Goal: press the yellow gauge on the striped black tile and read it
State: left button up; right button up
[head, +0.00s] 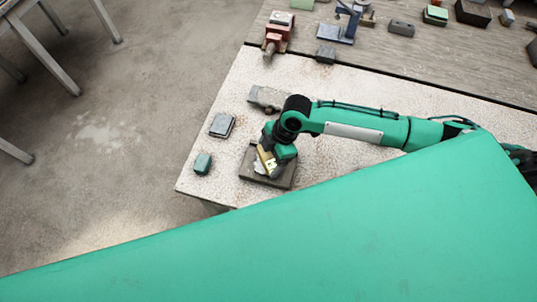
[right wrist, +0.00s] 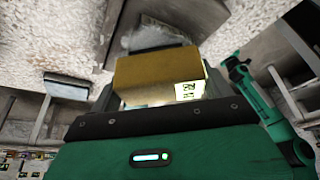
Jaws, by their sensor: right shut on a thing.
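The yellow gauge (head: 268,163) is at my right gripper (head: 267,158), over the dark tile (head: 284,181) near the table's left corner. In the right wrist view the gauge (right wrist: 155,70) is a yellow block with a bright, black-marked display at its right end. My right gripper is shut on it; the fingers are mostly hidden there. A dark grey slab, apparently the tile (right wrist: 180,12), shows beyond it. No stripes can be made out on the tile. I cannot tell whether the gauge touches the tile. My left gripper is not in view.
A grey box (head: 221,125) and a small green block (head: 203,163) lie left of the tile. A grey block (head: 266,97) lies behind it. A red vise (head: 277,36) and a blue tool (head: 344,22) stand farther back. The pale tabletop (head: 330,80) between is mostly clear.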

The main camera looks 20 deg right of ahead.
aim_at(262, 157)
jog(key=shift+r+p, duration=2.9)
jog(key=shift+r, duration=0.5)
jog(key=shift+f, duration=0.1)
jog(key=shift+w, duration=0.1)
jog(key=shift+w+d+r+m+t+b, duration=0.1)
jog(key=shift+d+r+m+t+b, duration=0.1)
jog(key=shift+m+b, duration=0.3)
jog(key=shift+w+d+r+m+t+b, duration=0.1)
jog(key=shift+d+m+t+b, duration=0.1)
jog(key=shift+m+b, duration=0.25)
jog(key=w+d+r+m+t+h+b, duration=0.1)
jog(key=d+r+m+t+h+b, duration=0.3)
jog(key=m, duration=1.3)
jog(key=shift+w+d+r+b, duration=0.35)
jog(key=shift+d+r+b, duration=1.45)
jog(key=shift+d+r, duration=0.15)
jog(key=shift+f, duration=0.15)
